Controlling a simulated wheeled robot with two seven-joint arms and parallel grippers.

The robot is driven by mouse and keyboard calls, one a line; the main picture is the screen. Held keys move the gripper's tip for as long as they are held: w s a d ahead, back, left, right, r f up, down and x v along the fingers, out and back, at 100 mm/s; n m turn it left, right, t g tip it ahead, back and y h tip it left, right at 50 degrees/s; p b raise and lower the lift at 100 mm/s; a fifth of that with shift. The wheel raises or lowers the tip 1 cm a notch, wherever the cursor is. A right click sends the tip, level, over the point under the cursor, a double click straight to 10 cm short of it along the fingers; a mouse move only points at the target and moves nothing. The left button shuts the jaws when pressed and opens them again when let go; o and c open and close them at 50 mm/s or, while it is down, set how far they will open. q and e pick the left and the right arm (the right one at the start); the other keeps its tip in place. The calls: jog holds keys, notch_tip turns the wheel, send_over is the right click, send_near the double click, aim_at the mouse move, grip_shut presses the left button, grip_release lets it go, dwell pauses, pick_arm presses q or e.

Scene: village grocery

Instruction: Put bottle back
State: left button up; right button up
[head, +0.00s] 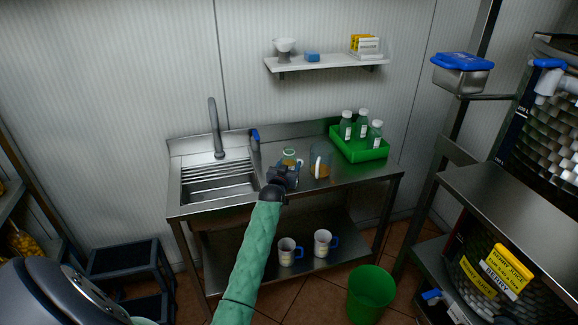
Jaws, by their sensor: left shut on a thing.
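My left gripper (287,172) is over the front of the steel counter, shut on a small clear bottle (289,155). The bottle looks upright; the gripper hides its lower part, so I cannot tell if it touches the counter. A green crate (361,153) stands at the counter's back right. Three clear bottles with pale labels stand in it: one at its left (346,126), one at its back (362,122) and one at its right (375,135). My right gripper is not in view.
A clear jug (320,162) with amber liquid stands between the held bottle and the crate. A sink (218,185) with a tap (214,128) is at left. Two mugs stand on the lower shelf (310,262). A green bucket (370,293) is on the floor. A wall shelf (325,64) hangs above.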

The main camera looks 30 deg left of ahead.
pick_arm(q)
jog(key=o, duration=1)
jog(key=shift+f, duration=0.1)
jog(key=o, duration=0.3)
